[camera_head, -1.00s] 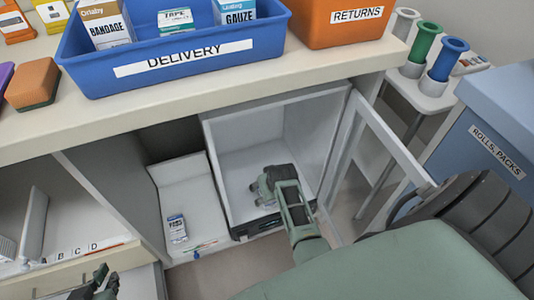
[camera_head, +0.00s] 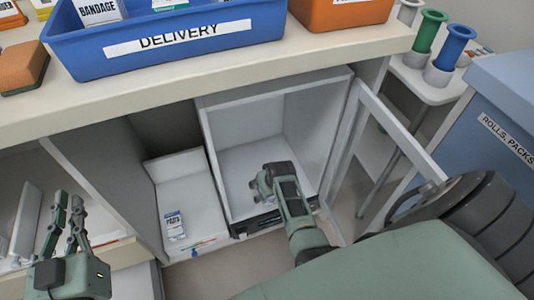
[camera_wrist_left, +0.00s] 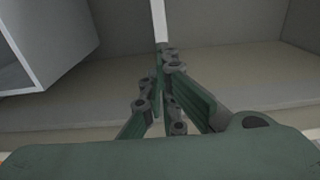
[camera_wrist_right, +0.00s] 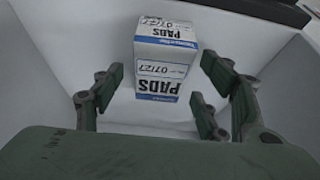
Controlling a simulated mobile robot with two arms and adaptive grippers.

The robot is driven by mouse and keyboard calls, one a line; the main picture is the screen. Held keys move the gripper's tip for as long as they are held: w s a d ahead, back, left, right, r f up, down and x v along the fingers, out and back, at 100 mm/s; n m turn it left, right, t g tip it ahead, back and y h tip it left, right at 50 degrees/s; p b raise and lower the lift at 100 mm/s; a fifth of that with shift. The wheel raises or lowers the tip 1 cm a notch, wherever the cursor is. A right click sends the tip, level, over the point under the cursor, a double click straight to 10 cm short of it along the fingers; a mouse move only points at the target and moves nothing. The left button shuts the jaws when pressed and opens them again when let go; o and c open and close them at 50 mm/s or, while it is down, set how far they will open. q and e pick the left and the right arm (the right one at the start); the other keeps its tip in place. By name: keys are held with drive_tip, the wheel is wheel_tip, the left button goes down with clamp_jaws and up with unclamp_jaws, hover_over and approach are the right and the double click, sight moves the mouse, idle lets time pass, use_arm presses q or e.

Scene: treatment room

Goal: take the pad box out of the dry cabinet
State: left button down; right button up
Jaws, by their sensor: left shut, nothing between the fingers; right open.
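The dry cabinet (camera_head: 215,165) is the white-walled box under the counter, its glazed door (camera_head: 395,135) open to the right. My right gripper (camera_head: 258,187) is inside it, low down, and open. In the right wrist view a white and blue pad box (camera_wrist_right: 165,58), marked PADS and 07/27, is between and beyond the open fingers (camera_wrist_right: 162,68), not gripped. The gripper hides this box in the head view. Another small PADS box (camera_head: 174,226) sits in the white bay left of the cabinet. My left gripper (camera_head: 68,197) is shut and empty in front of the left shelves.
A blue DELIVERY bin (camera_head: 165,58) and an orange bin (camera_head: 340,14) stand on the counter (camera_head: 300,68) above. A dark strip (camera_head: 255,226) runs along the cabinet's front bottom edge. A blue ROLLS, PACKS box (camera_head: 495,110) is at the right.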

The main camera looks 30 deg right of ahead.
use_arm(q)
drive_tip(key=shift+s+d+r+t+h+b, duration=0.1)
drive_tip(key=shift+s+r+t+h+b, duration=0.1)
drive_tip(key=shift+r+t, duration=0.75)
drive_tip(key=shift+s+d+r+t+h+b, duration=0.15)
drive_tip(key=shift+r+t, duration=0.3)
drive_tip(key=shift+r, duration=0.9)
use_arm(e)
drive_tip(key=shift+w+f, duration=0.25)
drive_tip(key=shift+f, duration=0.4)
use_arm(q)
drive_tip(key=shift+w+f+g, duration=0.2)
drive_tip(key=shift+f+g, duration=0.1)
drive_tip(key=shift+f, duration=0.1)
use_arm(e)
drive_tip(key=shift+f, duration=0.25)
use_arm(q)
drive_tip(key=shift+a, duration=0.1)
use_arm(e)
drive_tip(key=c, duration=1.3)
drive_tip(key=shift+r, duration=0.1)
